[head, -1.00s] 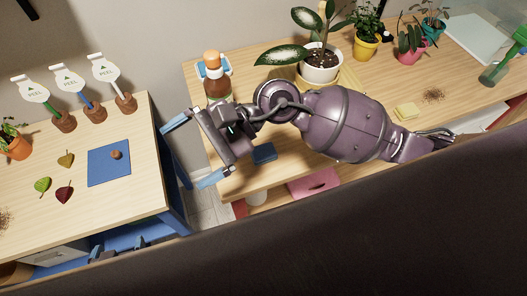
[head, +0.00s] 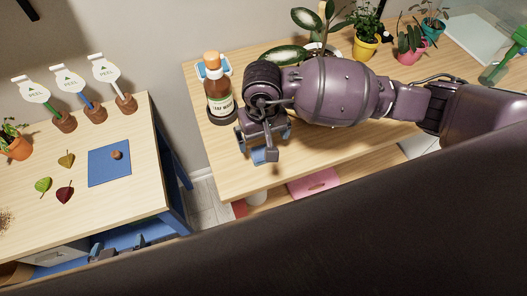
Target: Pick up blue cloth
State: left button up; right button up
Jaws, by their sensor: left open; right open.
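The blue cloth (head: 258,156) is a small dark blue folded piece on the right wooden table, near its front left edge. My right gripper (head: 266,146) is above it, pointing down, and hides most of it. The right gripper's jaws are open, with the visible part of the cloth between or just below them. I cannot tell whether the fingers touch it. My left gripper (head: 118,252) shows only as dark tips at the lower left, below the left table's front edge. It is open and appears empty.
A brown bottle (head: 219,98) with an orange cap stands close left of my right gripper. Potted plants (head: 366,42) stand behind. The left table (head: 125,207) holds a blue mat (head: 100,180) with a small brown ball, leaves and tags. A gap separates the tables.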

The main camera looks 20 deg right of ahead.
aim_at(263, 151)
jog(key=shift+d+f+p, duration=0.1)
jog(key=shift+f+p, duration=0.4)
jog(key=shift+f, duration=2.95)
jog(key=shift+c, duration=0.5)
jog(key=c, duration=0.9)
jog(key=shift+r, duration=0.1)
